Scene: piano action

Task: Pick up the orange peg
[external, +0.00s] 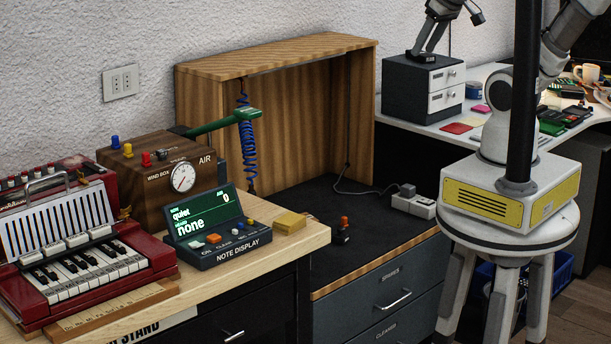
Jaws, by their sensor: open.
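A small orange-topped peg (344,222) stands upright in a small dark holder on the black bench top, near its front edge. The upper part of my arm is out of frame.
A note display (218,232), a wooden wind box (165,180) and a red keyboard instrument (90,265) stand at left. A wooden hood (300,130) rises behind the bench. A grey-white block (413,205) with a cord lies right of the peg. Bench room around the peg is clear.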

